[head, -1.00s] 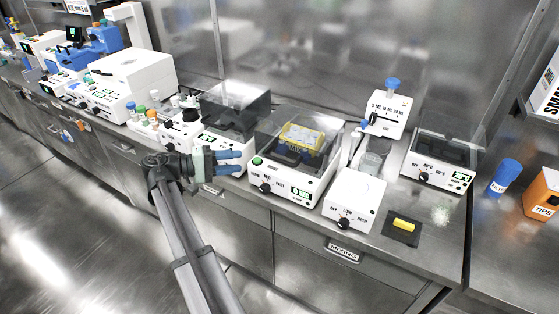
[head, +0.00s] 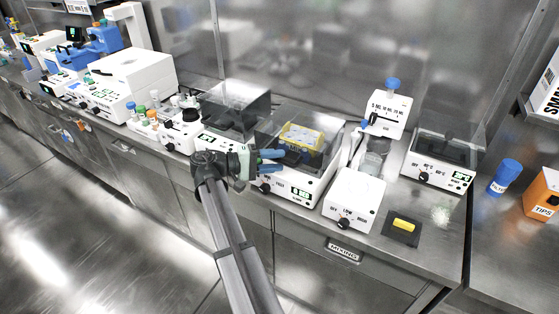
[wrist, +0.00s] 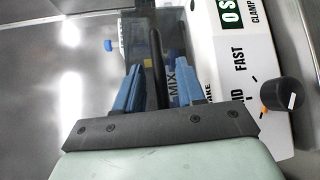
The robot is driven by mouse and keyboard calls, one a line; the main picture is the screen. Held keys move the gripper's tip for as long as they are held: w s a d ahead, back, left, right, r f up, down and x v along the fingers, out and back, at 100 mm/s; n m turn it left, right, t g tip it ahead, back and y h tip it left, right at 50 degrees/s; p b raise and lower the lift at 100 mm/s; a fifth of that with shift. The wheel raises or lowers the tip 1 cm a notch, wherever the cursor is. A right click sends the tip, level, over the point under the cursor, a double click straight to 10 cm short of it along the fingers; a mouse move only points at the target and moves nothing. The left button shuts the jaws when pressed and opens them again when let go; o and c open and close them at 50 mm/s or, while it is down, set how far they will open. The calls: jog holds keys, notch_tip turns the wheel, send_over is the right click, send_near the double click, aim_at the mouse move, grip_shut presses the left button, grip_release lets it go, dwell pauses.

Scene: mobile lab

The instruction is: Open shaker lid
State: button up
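The shaker (head: 318,185) is a white box on the bench with a clear lid (head: 325,130) that looks closed. A yellow rack (head: 300,134) shows through the lid. My gripper (head: 283,160) is at the shaker's front left, with its blue fingers apart and pointing at the lid's front. In the wrist view, a dark bar (wrist: 158,68), seemingly the lid's handle, shows between the two fingers (wrist: 155,85); I cannot tell whether they touch it. The shaker's black knob (wrist: 286,95) and white front panel are at the right there. In the head view my gripper hides part of the front panel.
A second device with a smoky cover (head: 236,104) stands close on the left. A white mixer (head: 352,203) stands close on the right, with a yellow piece (head: 403,225) on a dark pad beyond. A metal wall (head: 300,60) is behind. The floor in front is clear.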

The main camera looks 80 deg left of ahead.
jog(key=shift+w+f, duration=0.15)
jog(key=shift+w, duration=0.7)
jog(key=shift+c, duration=0.4)
grip_shut()
